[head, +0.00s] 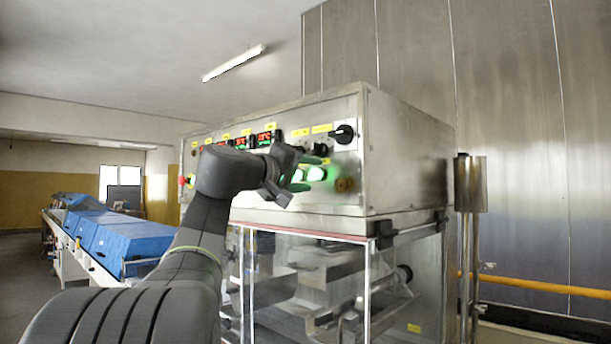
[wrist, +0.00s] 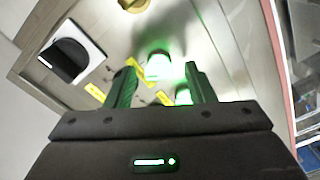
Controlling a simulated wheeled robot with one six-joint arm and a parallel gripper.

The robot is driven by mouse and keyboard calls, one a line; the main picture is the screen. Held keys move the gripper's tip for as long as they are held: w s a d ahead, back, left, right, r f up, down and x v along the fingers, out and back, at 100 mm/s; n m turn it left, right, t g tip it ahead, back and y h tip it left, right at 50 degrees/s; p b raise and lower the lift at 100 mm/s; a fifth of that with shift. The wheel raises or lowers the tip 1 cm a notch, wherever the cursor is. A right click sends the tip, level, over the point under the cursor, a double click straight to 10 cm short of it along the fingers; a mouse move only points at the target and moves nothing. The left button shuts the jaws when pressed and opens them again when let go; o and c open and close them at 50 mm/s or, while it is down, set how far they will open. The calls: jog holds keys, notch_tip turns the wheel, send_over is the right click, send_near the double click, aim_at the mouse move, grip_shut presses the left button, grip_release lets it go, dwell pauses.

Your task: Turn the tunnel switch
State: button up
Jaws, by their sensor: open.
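The steel control panel (head: 352,165) carries a black rotary switch (head: 344,133) at its upper right corner. A second small black knob (head: 321,149) is just left and below it. Labels are too small to read, so I cannot tell which is the tunnel switch. In the wrist view a black rotary switch (wrist: 68,58) on a white plate lies at upper left, outside my fingers. My gripper (head: 302,175) is open and empty in front of the panel, below the switches. In the wrist view its fingers (wrist: 160,78) point at the green-lit buttons (wrist: 158,66).
A brass-coloured round fitting (head: 345,185) sits low on the panel's right. Red displays (head: 265,137) and a red button (head: 182,181) are farther left. Clear guards (head: 340,270) hang below the panel. A blue-covered conveyor (head: 115,240) runs off left.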

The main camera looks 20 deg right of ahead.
jog(key=b+v, duration=0.2)
jog(key=v, duration=1.2)
jog(key=shift+d, duration=0.15)
jog(key=p+x, duration=0.2)
jog(key=x, duration=1.1)
jog(key=shift+w+d, duration=0.2)
jog(key=shift+d, duration=0.15)
jog(key=shift+a, duration=0.1)
